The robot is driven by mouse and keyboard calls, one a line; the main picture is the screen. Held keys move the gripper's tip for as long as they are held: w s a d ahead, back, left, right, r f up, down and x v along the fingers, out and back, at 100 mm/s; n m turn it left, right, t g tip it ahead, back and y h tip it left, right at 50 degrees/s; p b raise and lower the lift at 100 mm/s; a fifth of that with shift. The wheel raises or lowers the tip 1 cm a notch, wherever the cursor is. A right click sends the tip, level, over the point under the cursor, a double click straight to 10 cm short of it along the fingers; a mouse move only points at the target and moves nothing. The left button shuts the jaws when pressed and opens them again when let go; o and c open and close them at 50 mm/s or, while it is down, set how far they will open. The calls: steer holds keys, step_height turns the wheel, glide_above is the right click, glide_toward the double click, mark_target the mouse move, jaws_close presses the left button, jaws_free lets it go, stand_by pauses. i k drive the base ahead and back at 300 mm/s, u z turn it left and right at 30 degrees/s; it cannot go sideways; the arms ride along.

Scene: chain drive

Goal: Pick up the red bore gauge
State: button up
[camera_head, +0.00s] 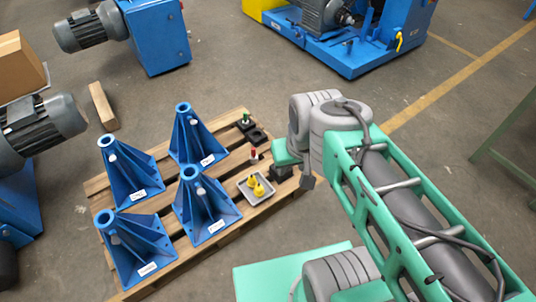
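The red bore gauge (254,154) is a small red-topped piece with a pale lower part. It stands upright on the wooden pallet (163,151), between a green-topped gauge (246,118) and a grey tray (246,193) holding yellow pieces (257,187). My gripper (281,173) appears as a dark shape below my wrist, just right of the red gauge and low over the pallet's right edge. It looks apart from the gauge. Its fingers are too small and too hidden to read.
Several tall blue cone-shaped stands (204,206) fill the pallet's left and middle. A black block (257,136) sits near the green gauge. Blue machines with grey motors (349,42) stand behind and left. A loose timber (102,106) lies on the floor. Floor is open behind the pallet.

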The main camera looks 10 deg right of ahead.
mark_target(254, 155)
steer(key=u, duration=0.3)
steer(key=k, duration=0.35)
steer(key=z, duration=0.2)
steer(key=i, duration=1.3)
steer(key=u, duration=0.75)
